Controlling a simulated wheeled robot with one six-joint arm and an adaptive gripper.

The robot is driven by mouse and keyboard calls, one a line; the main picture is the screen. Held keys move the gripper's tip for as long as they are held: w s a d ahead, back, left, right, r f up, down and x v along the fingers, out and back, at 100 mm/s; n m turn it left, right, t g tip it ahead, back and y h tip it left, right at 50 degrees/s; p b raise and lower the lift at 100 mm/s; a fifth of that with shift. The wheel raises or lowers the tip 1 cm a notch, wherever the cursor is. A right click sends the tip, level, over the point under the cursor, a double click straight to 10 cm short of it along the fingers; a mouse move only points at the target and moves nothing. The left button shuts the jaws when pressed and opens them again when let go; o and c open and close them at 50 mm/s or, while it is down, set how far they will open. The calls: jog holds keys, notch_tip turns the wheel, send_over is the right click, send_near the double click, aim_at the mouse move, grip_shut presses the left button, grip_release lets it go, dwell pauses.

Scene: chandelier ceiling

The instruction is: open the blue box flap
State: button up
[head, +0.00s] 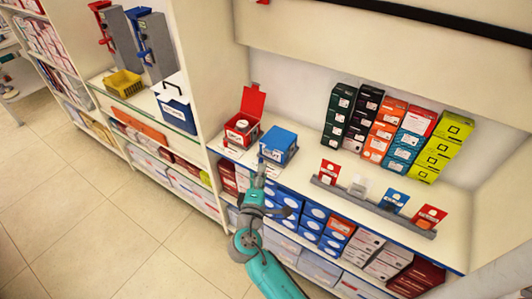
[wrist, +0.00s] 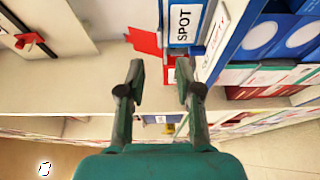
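The blue box (head: 280,142) stands on the shelf counter with its blue top closed, as far as I can see. In the wrist view, the blue box (wrist: 185,26) shows a white label reading "SPOT" beyond the fingertips. My gripper (wrist: 159,72) is open with nothing between its two fingers. In the head view, my gripper (head: 260,163) is at the front left of the blue box and partly overlaps it. Whether it touches the box is unclear.
A red box (head: 243,128) with a raised lid stands close left of the blue box. Rows of coloured boxes (head: 385,130) fill the counter's back right. A grey rail (head: 372,206) with cards is at the right. Stacked boxes (head: 315,213) fill the shelf below.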

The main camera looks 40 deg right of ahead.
aim_at(277, 140)
jog(key=x, duration=1)
grip_shut()
